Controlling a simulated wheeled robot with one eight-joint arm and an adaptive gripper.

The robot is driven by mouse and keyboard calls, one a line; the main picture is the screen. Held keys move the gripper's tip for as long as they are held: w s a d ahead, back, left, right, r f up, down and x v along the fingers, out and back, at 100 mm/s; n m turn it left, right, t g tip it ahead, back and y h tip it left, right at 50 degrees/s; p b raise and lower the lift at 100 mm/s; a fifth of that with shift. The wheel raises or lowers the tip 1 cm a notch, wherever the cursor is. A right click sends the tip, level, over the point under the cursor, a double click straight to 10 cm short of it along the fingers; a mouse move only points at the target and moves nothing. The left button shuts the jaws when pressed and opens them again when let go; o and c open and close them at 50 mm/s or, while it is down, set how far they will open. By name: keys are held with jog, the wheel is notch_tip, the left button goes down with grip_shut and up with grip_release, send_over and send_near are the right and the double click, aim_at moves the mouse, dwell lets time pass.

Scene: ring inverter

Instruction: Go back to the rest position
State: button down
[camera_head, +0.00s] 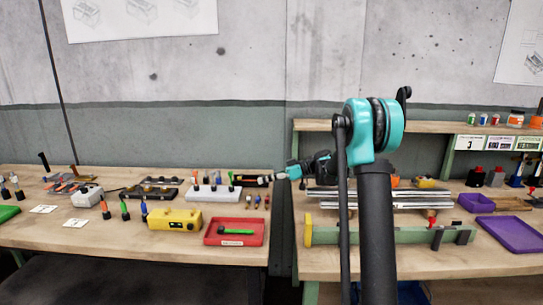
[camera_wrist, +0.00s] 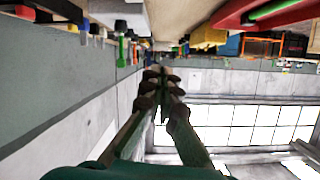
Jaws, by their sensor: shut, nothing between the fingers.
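My gripper (camera_wrist: 161,70) shows in the middle of the wrist view, its dark fingers together and empty. The wrist picture is upside down, with the bench along the top and windows below. In the head view my teal and black arm rises at the right of centre and folds down behind itself. Its far end, with a small teal part, points left near the gap between the two benches. The fingers are too small to make out there. My gripper holds nothing and looks apart from the bench items.
The left bench (camera_head: 130,236) carries a red tray (camera_head: 235,232), a yellow box (camera_head: 174,219), a white block (camera_head: 213,192) and several small tools. The right bench has metal rails, a long green fixture (camera_head: 390,236) and a purple tray (camera_head: 512,232). A shelf stands behind.

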jog(key=s+d+f+m+t+h, duration=0.1)
jog(key=s+d+f+m+h, duration=0.3)
jog(key=s+d, duration=0.3)
jog(key=s+d+f+m+t+h, duration=0.1)
jog(key=s+d+f+m+h, duration=0.4)
jog(key=s, duration=1.3)
jog(key=s+d+f+m+t+h, duration=0.1)
jog(key=s+d+f+m+h, duration=0.4)
jog(key=s+d, duration=0.4)
jog(key=s+f+m, duration=0.1)
jog(key=s+f, duration=0.1)
jog(key=s, duration=0.2)
jog(key=shift+d+m+t, duration=0.3)
jog(key=shift+d+t, duration=0.05)
jog(key=shift+t, duration=0.05)
